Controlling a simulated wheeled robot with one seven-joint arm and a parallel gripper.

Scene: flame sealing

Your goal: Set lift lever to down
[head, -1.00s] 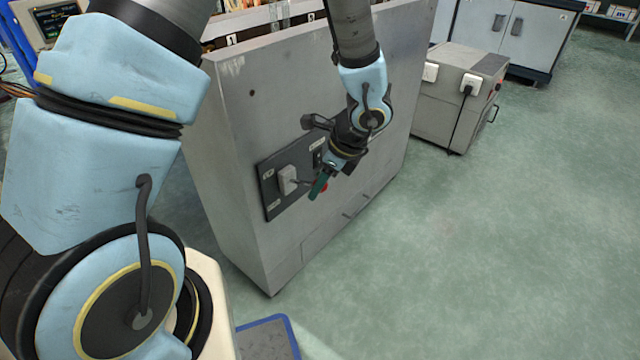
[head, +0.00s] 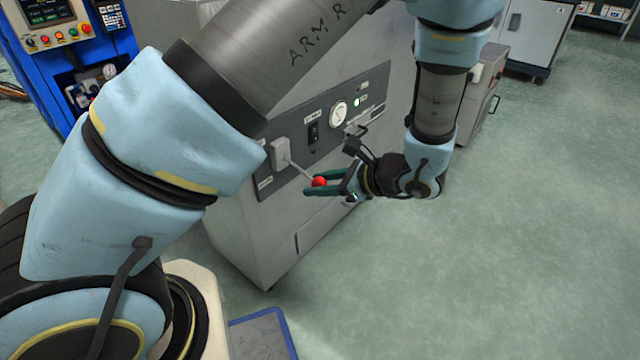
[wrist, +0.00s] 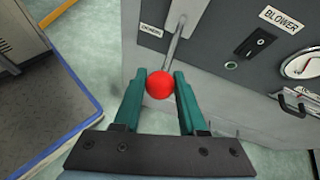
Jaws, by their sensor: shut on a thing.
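The lift lever (head: 300,169) is a thin metal rod with a red ball knob (head: 319,182), coming out of a light grey box on the dark control panel of the grey cabinet. In the head view it slopes down and to the right. My gripper (head: 312,182) has green fingers on both sides of the red knob and is shut on it. In the wrist view the red knob (wrist: 160,85) sits between the green fingertips (wrist: 160,88), with the rod (wrist: 175,42) running up to the panel. The lever's mounting is partly cut off there.
The panel also holds a black switch (head: 314,133), a round gauge (head: 338,115) and a green light (head: 357,102). A blue-edged mat (head: 262,335) lies on the floor at the bottom. The floor on the right is clear.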

